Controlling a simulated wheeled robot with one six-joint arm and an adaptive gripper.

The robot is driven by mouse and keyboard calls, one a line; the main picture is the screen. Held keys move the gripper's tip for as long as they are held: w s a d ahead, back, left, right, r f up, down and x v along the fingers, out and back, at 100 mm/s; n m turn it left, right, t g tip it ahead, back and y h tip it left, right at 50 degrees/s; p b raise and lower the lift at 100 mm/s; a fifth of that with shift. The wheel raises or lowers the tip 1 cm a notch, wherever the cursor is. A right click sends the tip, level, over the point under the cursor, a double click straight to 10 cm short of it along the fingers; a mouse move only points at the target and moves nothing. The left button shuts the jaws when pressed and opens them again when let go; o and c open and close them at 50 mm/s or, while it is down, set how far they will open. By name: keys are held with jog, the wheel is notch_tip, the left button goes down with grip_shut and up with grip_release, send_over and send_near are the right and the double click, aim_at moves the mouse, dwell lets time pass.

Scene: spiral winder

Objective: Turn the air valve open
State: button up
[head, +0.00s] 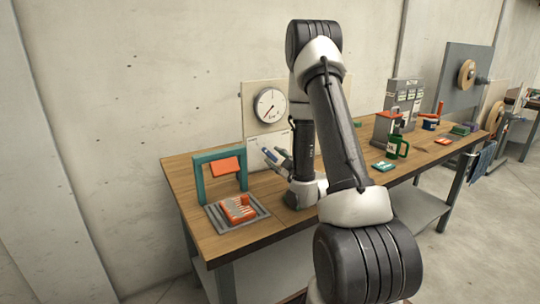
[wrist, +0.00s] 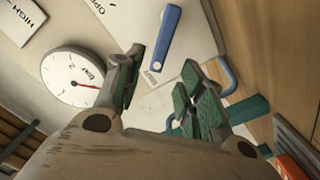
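The air valve's blue lever (wrist: 165,38) shows in the wrist view on a pale panel, beyond and between my fingertips. The lettering OPEN stands to its left, and a small label, hard to read, sits by its lower end. My gripper (wrist: 162,60) is open, with one green-padded finger on each side of the lever's near end. I see no clear contact. In the head view my gripper (head: 281,157) is at the panel (head: 262,94) below the gauge, and a small blue part (head: 269,155) shows beside it. My arm hides much of that area.
A round gauge (head: 270,106) with a red needle in the wrist view (wrist: 72,75) is on the panel. A blue curved part (wrist: 229,76) lies right of my fingers. A teal frame (head: 201,178) and a grey tray (head: 213,217) stand on the bench (head: 182,168).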

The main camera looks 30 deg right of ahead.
aim_at(268, 152)
jog(key=w, duration=0.7)
jog(key=shift+w, duration=0.3)
grip_shut()
